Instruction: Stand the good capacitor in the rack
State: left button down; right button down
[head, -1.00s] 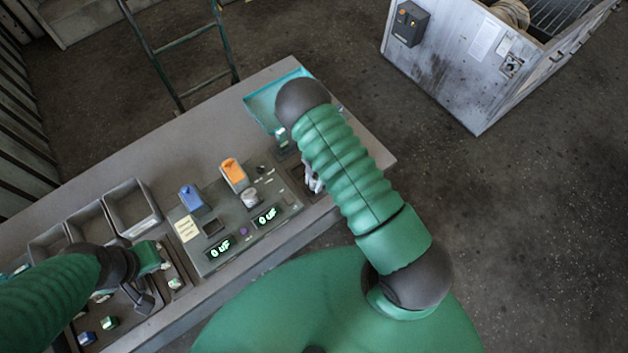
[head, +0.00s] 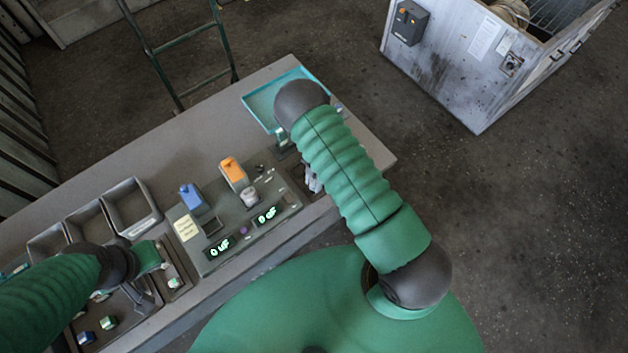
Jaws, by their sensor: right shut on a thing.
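My right arm reaches over the right part of the bench and hides most of its own hand. Pale parts of my right gripper (head: 313,180) show beside the arm, over a dark recessed holder (head: 296,184) that may be the rack. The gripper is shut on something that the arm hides. A silver can (head: 250,197), which looks like a capacitor, stands by the orange clamp (head: 233,170) on the tester (head: 215,247).
Grey bins (head: 132,206) stand on the bench at the left. A blue clamp (head: 192,197) is on the tester. A teal tray (head: 262,98) lies at the far right end, partly behind my arm. Small coloured parts (head: 108,322) lie at the lower left.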

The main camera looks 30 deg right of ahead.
jog(key=shift+f+b, duration=0.3)
jog(key=shift+f, duration=0.15)
jog(key=c, duration=1)
grip_release()
jog(key=b+v, duration=0.2)
jog(key=v, duration=1.4)
jog(key=shift+w+r+b, duration=0.15)
jog(key=shift+r+b, duration=0.25)
